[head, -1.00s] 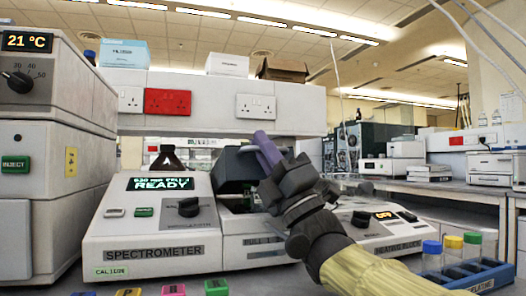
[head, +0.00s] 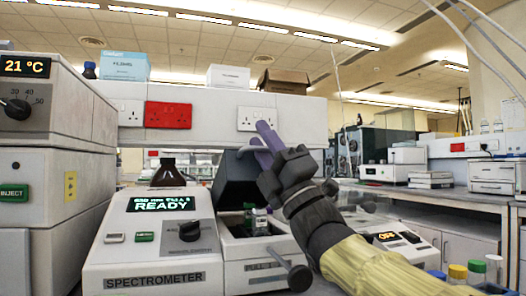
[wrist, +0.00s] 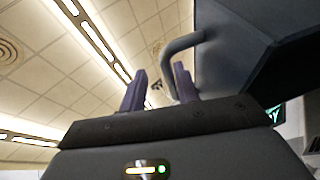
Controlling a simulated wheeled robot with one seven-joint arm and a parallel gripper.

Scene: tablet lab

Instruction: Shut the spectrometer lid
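The spectrometer (head: 150,235) stands on the bench, its screen lit READY. Its dark grey lid (head: 232,182) is raised, tilted up behind the open sample well (head: 236,222), where small vial-like items show. My gripper (head: 260,138) is at the lid's upper right edge, its purple fingers pointing up and left. In the wrist view, the fingers of my gripper (wrist: 158,88) are apart. The lid's dark underside (wrist: 260,50) fills the upper right.
A brown bottle (head: 168,173) stands behind the spectrometer. A rod with a round knob (head: 299,277) sticks out at its front right. A heating block (head: 405,243) is to the right, with capped tubes (head: 470,272) in front. A stacked instrument (head: 55,160) stands close on the left.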

